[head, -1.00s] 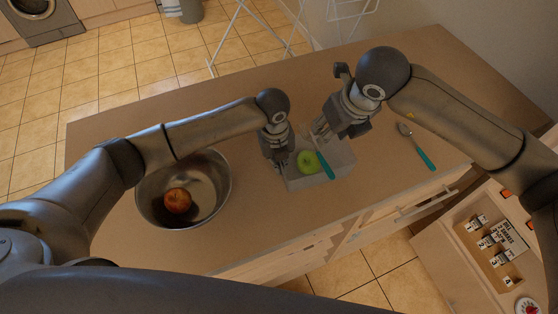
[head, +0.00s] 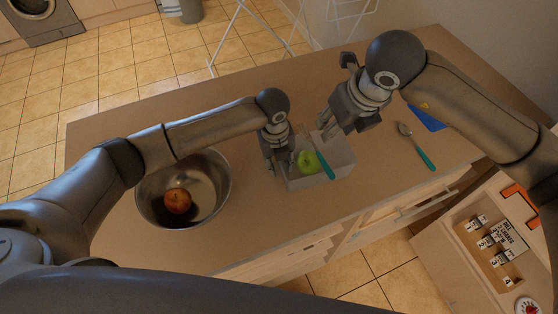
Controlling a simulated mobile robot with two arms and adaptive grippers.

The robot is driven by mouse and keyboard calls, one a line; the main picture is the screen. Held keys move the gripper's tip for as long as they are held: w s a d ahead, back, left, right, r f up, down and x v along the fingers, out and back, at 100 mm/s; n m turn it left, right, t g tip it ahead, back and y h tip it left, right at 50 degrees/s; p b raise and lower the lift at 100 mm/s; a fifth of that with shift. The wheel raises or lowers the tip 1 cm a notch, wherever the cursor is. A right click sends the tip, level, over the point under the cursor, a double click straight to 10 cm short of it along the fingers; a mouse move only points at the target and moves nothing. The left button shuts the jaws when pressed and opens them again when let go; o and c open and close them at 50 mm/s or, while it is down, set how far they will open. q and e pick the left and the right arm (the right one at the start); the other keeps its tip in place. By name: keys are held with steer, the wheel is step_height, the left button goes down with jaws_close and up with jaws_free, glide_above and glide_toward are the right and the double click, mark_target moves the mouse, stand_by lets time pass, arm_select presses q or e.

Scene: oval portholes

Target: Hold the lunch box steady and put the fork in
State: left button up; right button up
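The pale lunch box (head: 342,154) stands on the counter with a green apple (head: 308,161) inside. A utensil with a teal handle, the fork (head: 325,166), lies in the box, its handle slanting toward the front wall; its head is hard to make out. My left gripper (head: 277,165) is at the box's left wall, its fingers seemingly closed on that wall. My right gripper (head: 326,129) is above the back of the box, its fingers apart and empty, clear of the fork.
A metal bowl (head: 219,190) with a red apple (head: 178,201) stands left of the box. A spoon (head: 416,146) with a teal handle and a blue flat item (head: 428,117) lie to the right. The counter's back left is clear.

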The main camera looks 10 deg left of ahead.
arm_select(q)
step_height(320, 180, up, 12)
steer(key=shift+s+a, duration=0.15)
steer(key=shift+a, duration=0.2)
